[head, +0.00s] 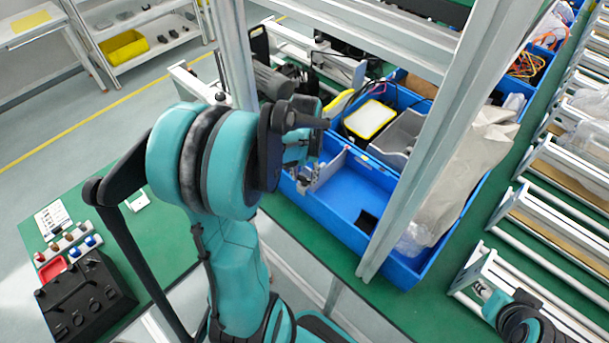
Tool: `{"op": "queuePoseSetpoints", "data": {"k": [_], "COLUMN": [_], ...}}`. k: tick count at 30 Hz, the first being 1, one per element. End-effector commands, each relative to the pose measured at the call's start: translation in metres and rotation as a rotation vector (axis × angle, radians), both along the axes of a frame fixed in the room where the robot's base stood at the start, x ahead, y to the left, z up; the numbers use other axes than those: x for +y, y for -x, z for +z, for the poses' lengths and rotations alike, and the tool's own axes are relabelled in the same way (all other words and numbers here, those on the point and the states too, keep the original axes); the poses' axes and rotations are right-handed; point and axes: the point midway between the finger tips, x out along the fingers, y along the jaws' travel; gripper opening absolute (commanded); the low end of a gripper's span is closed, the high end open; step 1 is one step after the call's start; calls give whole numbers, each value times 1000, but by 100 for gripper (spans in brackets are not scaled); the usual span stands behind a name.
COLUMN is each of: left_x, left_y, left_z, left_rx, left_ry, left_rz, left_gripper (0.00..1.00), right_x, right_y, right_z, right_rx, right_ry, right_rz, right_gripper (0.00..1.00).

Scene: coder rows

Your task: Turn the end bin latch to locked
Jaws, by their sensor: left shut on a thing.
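The blue end bin (345,205) sits on the green table, its near part mostly empty. A thin grey divider plate (328,168) stands at its left side. My left gripper (303,178) is at the bin's left edge, beside this plate, and is shut on a small part there. That part looks like the bin latch, but the gripper and wrist hide most of it, so its turn position cannot be told. My right arm (525,322) shows only in part at the lower right corner; its fingers are not clear.
A slanted metal post (430,140) crosses in front of the bins. Behind are a yellow-rimmed box (369,119) and a brown paper bag (470,160). A roller rack (550,210) stands at right. A black case (85,300) lies on the green table at lower left.

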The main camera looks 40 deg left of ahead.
Motion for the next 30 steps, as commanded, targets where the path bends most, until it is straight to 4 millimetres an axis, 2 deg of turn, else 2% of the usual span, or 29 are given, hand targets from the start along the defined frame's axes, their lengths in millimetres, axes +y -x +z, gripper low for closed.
{"op": "queuePoseSetpoints", "data": {"k": [13,30], "left_x": [0,0], "left_y": [0,0], "left_z": [0,0], "left_rx": [0,0], "left_ry": [0,0], "left_rz": [-289,-362], "left_gripper": [10,10], "right_x": [0,0], "right_y": [0,0], "right_z": [-5,-6], "right_rx": [0,0], "right_ry": [0,0], "right_rz": [0,0], "right_gripper": [40,40]}}
